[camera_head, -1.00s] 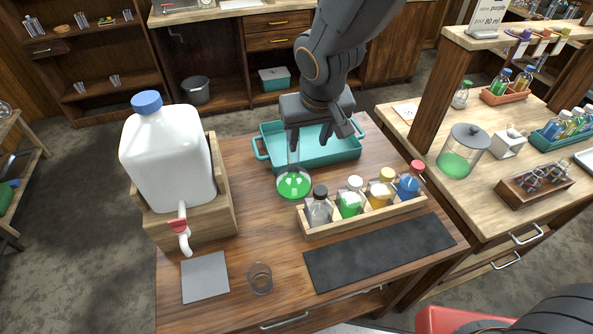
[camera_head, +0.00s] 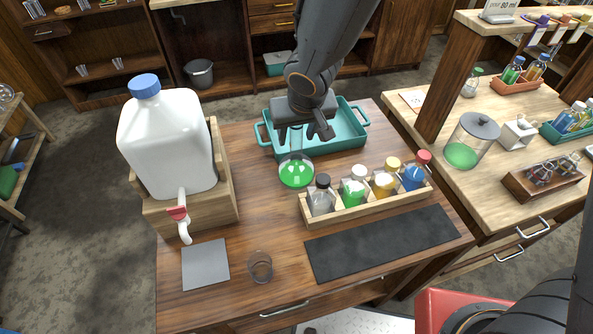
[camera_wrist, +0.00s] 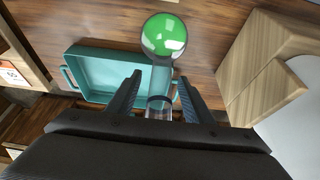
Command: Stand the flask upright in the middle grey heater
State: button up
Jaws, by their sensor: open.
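The flask (camera_head: 296,174) is clear glass with a round bulb of green liquid and a long neck. The fingers are open and hold nothing. I cannot make out any grey heater in these views.
The teal tray (camera_head: 352,133) lies behind the flask. A wooden rack (camera_head: 370,208) of capped bottles stands close to its right. A large white jug (camera_head: 168,145) in a wooden stand is at left. A small glass (camera_head: 260,267), grey pad (camera_head: 205,264) and dark mat (camera_head: 380,243) lie in front.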

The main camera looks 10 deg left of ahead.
jog(key=shift+f, duration=0.1)
grip_shut()
jog(key=shift+r, duration=0.2)
dwell(0.4)
